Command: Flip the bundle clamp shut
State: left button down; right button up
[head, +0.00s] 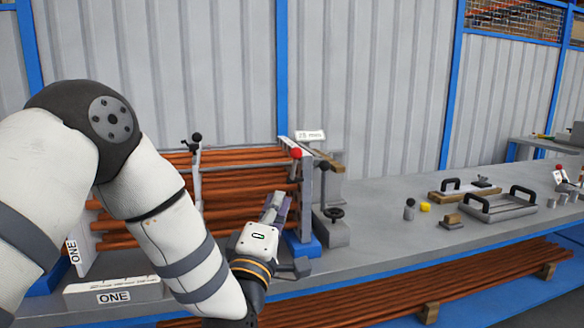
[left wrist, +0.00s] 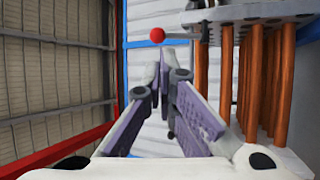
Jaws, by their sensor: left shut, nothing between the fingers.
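The bundle of copper-coloured rods (head: 245,184) lies in a rack on the bench, and the rods also show at the right of the left wrist view (left wrist: 251,85). A red ball knob (head: 297,153) on a lever stands at the rack's right end; the knob shows in the left wrist view (left wrist: 157,35) above the fingertips. Whether the clamp is fully shut cannot be told. My left gripper (head: 276,203) is shut and empty, with purple-grey finger pads, in front of the rack's right end and below the knob. The fingertips (left wrist: 164,68) appear apart from the knob. My right gripper is out of view.
A post with a black knob (head: 196,138) stands at the bundle's left. A grey tray with black handles (head: 498,207) and small blocks lie farther right. Bare bench (head: 385,240) lies between.

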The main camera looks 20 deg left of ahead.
aim_at(295, 159)
pick_arm(q)
jog(key=x, duration=1.2)
jog(key=shift+w+b, duration=0.1)
jog(key=shift+b, duration=0.3)
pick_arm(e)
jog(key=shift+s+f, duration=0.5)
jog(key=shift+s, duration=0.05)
